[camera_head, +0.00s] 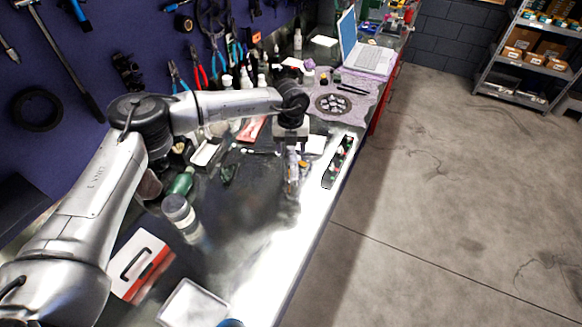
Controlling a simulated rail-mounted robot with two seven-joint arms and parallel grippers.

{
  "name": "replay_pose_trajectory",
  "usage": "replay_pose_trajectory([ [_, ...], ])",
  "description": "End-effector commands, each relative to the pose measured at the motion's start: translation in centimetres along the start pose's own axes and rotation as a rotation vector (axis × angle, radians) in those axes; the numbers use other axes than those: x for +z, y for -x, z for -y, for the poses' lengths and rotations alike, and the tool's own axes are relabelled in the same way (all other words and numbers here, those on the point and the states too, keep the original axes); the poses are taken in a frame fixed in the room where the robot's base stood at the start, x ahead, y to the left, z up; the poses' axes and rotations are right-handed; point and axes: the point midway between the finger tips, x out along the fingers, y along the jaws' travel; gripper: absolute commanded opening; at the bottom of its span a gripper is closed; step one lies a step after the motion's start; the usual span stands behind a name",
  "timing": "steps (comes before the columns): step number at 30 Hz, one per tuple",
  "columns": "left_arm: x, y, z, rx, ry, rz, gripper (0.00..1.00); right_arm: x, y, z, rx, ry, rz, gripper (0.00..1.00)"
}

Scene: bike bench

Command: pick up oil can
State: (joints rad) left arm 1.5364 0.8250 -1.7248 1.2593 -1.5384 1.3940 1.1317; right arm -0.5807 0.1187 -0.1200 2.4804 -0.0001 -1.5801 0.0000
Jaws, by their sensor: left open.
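My left arm reaches in from the left over the bench, and my left gripper (291,172) points down over the bench's right part. It is open; the fingers are small and blend with the shiny top, so I cannot tell whether anything stands between them. I cannot clearly pick out the oil can. A green bottle (180,183) lies tilted on the bench left of the gripper, partly beside my arm. A grey jar (176,208) is nearer the camera. My right gripper is not in view.
A narrow tray of small bottles (338,160) lies by the bench's right edge. A laptop (369,58) and a patterned mat (364,110) are farther back. A red-white case (142,264) and white tray (192,303) are near. Tools hang on the blue wall. The near-right bench top is clear.

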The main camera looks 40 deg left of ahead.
Motion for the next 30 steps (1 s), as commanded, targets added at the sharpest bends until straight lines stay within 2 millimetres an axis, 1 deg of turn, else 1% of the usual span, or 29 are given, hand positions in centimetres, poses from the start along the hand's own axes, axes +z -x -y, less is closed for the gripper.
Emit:
replay_pose_trajectory([
  [1, -0.02, -0.53, 0.01, 0.000, 0.000, -0.001, 0.57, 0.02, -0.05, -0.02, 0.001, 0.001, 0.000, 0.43],
  [4, -0.02, -1.08, 0.01, 0.000, 0.000, 0.000, 0.57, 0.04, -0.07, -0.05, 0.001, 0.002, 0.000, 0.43],
  [12, -0.02, -1.24, 0.01, -0.001, 0.000, 0.000, 0.57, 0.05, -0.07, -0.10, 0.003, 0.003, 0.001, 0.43],
  [14, -0.02, -1.23, 0.01, -0.001, 0.000, 0.000, 0.52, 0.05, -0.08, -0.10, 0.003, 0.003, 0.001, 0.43],
  [30, -0.02, -1.26, 0.01, 0.000, 0.000, 0.000, 0.01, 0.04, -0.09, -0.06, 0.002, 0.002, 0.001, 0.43],
])
